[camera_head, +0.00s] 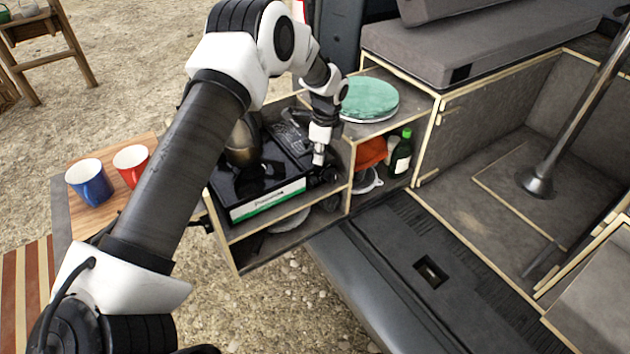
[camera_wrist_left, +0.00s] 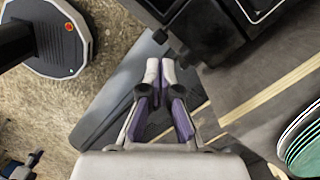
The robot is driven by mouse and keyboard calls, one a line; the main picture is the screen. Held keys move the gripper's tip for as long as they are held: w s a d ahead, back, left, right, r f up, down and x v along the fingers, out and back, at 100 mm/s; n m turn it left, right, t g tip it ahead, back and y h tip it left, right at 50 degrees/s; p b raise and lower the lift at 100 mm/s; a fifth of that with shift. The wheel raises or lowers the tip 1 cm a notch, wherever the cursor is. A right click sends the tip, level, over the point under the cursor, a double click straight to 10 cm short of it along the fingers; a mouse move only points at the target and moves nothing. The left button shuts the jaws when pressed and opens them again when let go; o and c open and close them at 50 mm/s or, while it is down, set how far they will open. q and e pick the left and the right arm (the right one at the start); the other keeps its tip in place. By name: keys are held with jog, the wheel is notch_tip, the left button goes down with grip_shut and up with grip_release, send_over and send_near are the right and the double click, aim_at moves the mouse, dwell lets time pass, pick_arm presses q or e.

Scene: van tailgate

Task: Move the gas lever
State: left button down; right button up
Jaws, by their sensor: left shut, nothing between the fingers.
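A black camping stove (camera_head: 258,180) with a white and green front label sits on the pull-out wooden shelf unit. At its right end is a dark part (camera_head: 322,176), likely the gas lever, partly hidden by my gripper. My left gripper (camera_head: 319,158) is shut and empty, pointing down at this end of the stove. In the left wrist view the closed fingertips (camera_wrist_left: 160,70) are just below a small black knob (camera_wrist_left: 160,36) on the stove's edge. I cannot tell whether they touch it. My right gripper is out of view.
A dark kettle (camera_head: 242,145) stands on the stove, partly behind my arm. Green plates (camera_head: 370,97) lie on the shelf top to the right. A green bottle (camera_head: 401,154) stands in the compartment below. Blue (camera_head: 90,183) and red (camera_head: 131,163) mugs stand left.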

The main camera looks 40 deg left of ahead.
aim_at(317, 179)
pick_arm(q)
jog(key=f+b, duration=0.1)
jog(key=f, duration=0.1)
jog(key=f+b, duration=0.4)
jog(key=shift+s+a+f, duration=0.1)
jog(key=shift+a+f, duration=0.2)
jog(key=shift+f, duration=0.1)
notch_tip(317, 179, down, 2)
jog(key=shift+s+f+b, duration=0.1)
jog(key=shift+b, duration=0.45)
jog(key=d, duration=0.2)
jog(key=w+d+r+p, duration=0.1)
